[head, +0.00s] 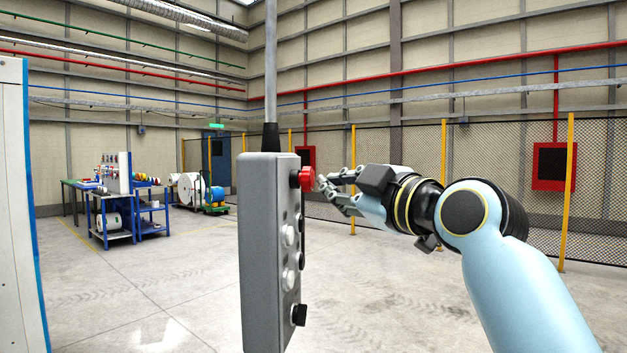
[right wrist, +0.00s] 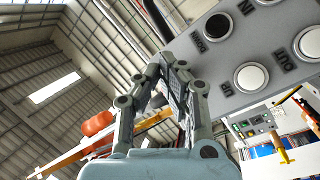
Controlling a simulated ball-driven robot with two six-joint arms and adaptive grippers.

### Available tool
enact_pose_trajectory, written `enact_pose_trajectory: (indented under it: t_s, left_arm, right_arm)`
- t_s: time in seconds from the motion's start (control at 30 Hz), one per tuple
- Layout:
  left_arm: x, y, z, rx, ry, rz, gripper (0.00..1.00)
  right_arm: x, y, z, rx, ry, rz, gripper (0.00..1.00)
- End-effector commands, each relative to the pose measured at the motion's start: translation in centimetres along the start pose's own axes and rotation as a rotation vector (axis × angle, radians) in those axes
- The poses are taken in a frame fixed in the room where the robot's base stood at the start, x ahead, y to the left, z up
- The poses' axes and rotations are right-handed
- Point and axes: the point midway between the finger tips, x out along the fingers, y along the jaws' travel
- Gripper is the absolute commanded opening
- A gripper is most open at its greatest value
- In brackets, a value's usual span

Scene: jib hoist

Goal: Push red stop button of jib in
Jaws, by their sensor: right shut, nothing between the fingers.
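The grey pendant box (head: 268,250) hangs upright from a pole in the middle of the head view. Its red stop button (head: 306,178) sticks out near the top of its right-hand face. My right gripper (head: 322,185) is shut and empty, with its fingertips just right of the button. I cannot tell whether they touch it. In the right wrist view, the shut fingers (right wrist: 168,65) reach up beside the pendant's button panel (right wrist: 190,52). I cannot make out the red button there. My left gripper is not in view.
White buttons (head: 288,236) and a black knob (head: 299,314) sit below the red button. A white-and-blue panel (head: 14,200) stands at the left edge. A blue workbench (head: 110,215) is far behind. A mesh fence (head: 490,170) runs behind my arm. The floor around the pendant is clear.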

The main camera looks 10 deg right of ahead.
Motion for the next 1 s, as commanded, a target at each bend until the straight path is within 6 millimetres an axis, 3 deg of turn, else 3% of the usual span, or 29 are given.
enact_pose_trajectory:
  t_s: [1.0]
  left_arm:
    - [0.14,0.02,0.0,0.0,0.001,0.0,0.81]
  right_arm:
    - [0.73,-0.5,-0.53,0.001,0.0,0.0,0.0]
